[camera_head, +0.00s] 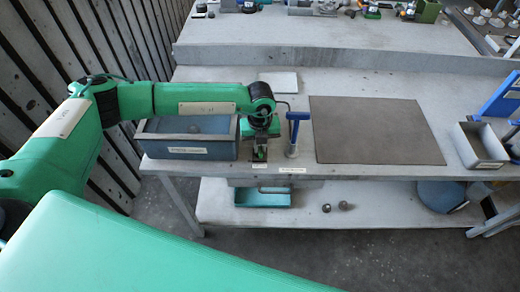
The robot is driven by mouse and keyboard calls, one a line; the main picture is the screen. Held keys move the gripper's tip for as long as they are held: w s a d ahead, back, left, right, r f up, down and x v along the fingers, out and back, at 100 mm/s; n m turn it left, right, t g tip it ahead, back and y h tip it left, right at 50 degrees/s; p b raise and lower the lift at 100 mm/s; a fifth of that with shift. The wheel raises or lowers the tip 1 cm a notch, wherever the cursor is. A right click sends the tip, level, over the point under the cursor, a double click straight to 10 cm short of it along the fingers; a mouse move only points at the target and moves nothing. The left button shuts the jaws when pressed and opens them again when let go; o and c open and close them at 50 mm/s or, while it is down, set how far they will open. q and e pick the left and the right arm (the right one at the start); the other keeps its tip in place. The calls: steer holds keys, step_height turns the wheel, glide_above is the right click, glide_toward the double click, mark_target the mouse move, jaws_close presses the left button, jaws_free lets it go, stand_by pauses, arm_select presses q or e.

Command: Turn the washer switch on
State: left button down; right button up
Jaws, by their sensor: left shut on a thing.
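My left gripper (260,150) points down at the front edge of the workbench, just right of the blue-grey bin. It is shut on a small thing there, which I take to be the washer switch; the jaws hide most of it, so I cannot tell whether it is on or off. The blue-grey bin (187,153) has a label on its front and a round grey thing inside. My right gripper is not in view.
A blue T-handled tool (293,136) stands upright close to the right of my left gripper. A dark flat mat (376,130) lies on the workbench (470,85). A grey bin (480,147) stands at the right. The lower shelf holds a teal tray (262,199).

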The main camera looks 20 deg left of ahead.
arm_select(q)
steer(key=m+b, duration=0.5)
steer(key=b, duration=0.1)
steer(key=shift+f, duration=0.2)
steer(key=shift+r+m+b, duration=0.25)
steer(key=shift+m+b, duration=0.95)
steer(key=shift+m, duration=0.1)
steer(key=c, duration=1.5)
jaws_free()
steer(key=shift+o, duration=0.2)
